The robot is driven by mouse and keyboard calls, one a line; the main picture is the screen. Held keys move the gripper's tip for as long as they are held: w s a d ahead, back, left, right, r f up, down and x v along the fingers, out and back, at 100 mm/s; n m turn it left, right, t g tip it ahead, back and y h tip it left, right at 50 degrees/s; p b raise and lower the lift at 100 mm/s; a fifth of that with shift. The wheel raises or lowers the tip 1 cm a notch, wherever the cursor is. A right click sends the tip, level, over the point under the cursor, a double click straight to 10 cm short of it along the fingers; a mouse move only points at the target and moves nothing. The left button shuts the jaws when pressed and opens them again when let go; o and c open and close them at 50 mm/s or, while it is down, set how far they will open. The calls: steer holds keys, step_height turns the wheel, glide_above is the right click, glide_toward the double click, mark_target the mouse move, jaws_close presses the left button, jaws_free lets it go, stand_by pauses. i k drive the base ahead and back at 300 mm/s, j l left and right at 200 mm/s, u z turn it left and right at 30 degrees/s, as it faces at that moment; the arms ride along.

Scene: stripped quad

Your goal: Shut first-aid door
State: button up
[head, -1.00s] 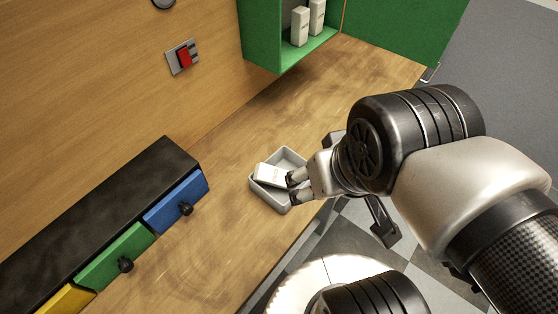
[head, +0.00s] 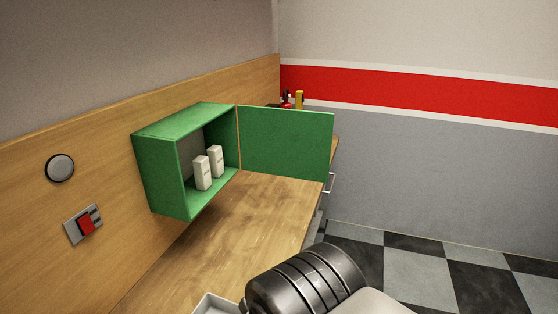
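The green first-aid cabinet (head: 163,173) is fixed to the wooden wall panel above the worktop. Its green door (head: 285,143) stands wide open, swung out to the right from the cabinet's right edge. Two white boxes stand upright inside, a front one (head: 202,173) and one behind it (head: 216,161). My arm shows at the bottom of the head view, below and to the front of the cabinet and apart from the door. My gripper lies outside the picture, so its fingers and anything in them are hidden.
A grey tray (head: 215,304) shows partly at the bottom edge, on the wooden worktop (head: 262,205). A red switch (head: 86,225) and a round grey disc (head: 60,167) are on the wall panel. Small red and yellow items (head: 299,99) stand beyond the door. The worktop below the cabinet is clear.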

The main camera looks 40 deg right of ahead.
mark_target(295, 144)
steer(key=k+j+u, duration=0.1)
steer(key=k+u, duration=0.2)
steer(key=k, duration=0.25)
steer(key=k+j+u, duration=0.25)
steer(key=k, duration=0.35)
steer(key=l+u, duration=0.2)
steer(key=u, duration=0.2)
steer(key=i+l+u, duration=0.1)
steer(key=l+u, duration=0.2)
steer(key=u, duration=0.15)
steer(key=l+u, duration=0.25)
steer(key=u, duration=0.15)
steer(key=l+u, duration=0.25)
steer(key=u, duration=0.15)
steer(key=k+l, duration=0.15)
steer(key=l, duration=0.5)
steer(key=k+l, duration=0.15)
steer(key=l, duration=0.5)
steer(key=k+l, duration=0.2)
steer(key=l, duration=0.45)
steer(key=k+l, duration=0.15)
steer(key=l, duration=0.5)
steer(key=k+l, duration=0.15)
steer(key=l, duration=0.5)
steer(key=k+l, duration=0.15)
steer(key=l, duration=0.55)
steer(key=k+l, duration=0.2)
steer(key=l, duration=0.45)
steer(key=k+l, duration=0.15)
steer(key=l, duration=0.5)
